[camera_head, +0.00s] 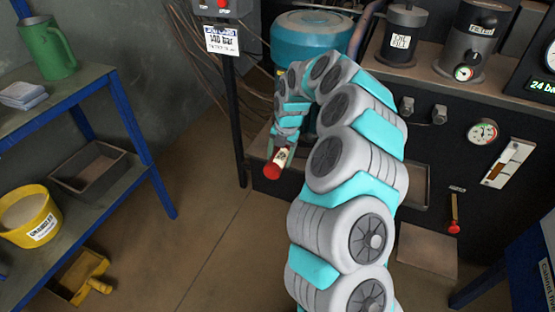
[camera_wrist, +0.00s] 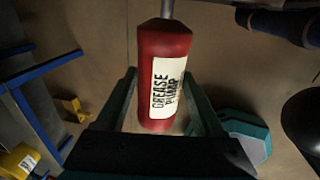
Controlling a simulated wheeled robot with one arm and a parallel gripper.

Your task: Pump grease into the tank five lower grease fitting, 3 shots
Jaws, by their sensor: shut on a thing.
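A red grease pump (camera_wrist: 165,45) with a white "GREASE PUMP" label and a grey metal nozzle shows between my fingers in the wrist view. In the head view the pump (camera_head: 272,170) hangs at the end of my arm, its red end toward the camera. My gripper (camera_head: 287,150) is shut on the pump; its two dark fingers (camera_wrist: 160,80) lie along the sides of the body. A teal tank (camera_head: 305,35) stands behind my arm, partly hidden by it. I cannot make out a tank number or a lower grease fitting.
A blue shelf (camera_head: 75,90) at left holds a green jug (camera_head: 48,48), a yellow bucket (camera_head: 30,215) and a grey tray (camera_head: 95,165). A dark post (camera_head: 235,110) stands left of the tank. A black panel bench (camera_head: 450,150) with gauges is at right. The floor at centre left is clear.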

